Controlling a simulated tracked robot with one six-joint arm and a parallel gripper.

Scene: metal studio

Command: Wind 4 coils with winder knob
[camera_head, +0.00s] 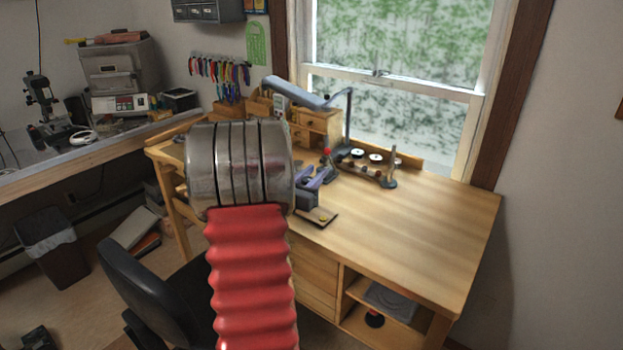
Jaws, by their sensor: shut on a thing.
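My arm, with a red ribbed sleeve and a banded grey metal drum, rises through the lower middle and covers the left part of the wooden workbench (430,215). I cannot make out my gripper; the arm appears to hide it. A small red ball-shaped knob (326,152) stands on the bench just right of the drum. I cannot tell whether it is the winder knob. Below it is a grey-purple forked piece (315,183), partly covered by the drum. No coils can be made out.
A dark flat pad (318,217) lies at the bench's front edge. A blue-grey lamp (297,92) and small wooden drawers (318,124) stand at the back. A black chair (150,290) is at lower left. The bench's right half is clear.

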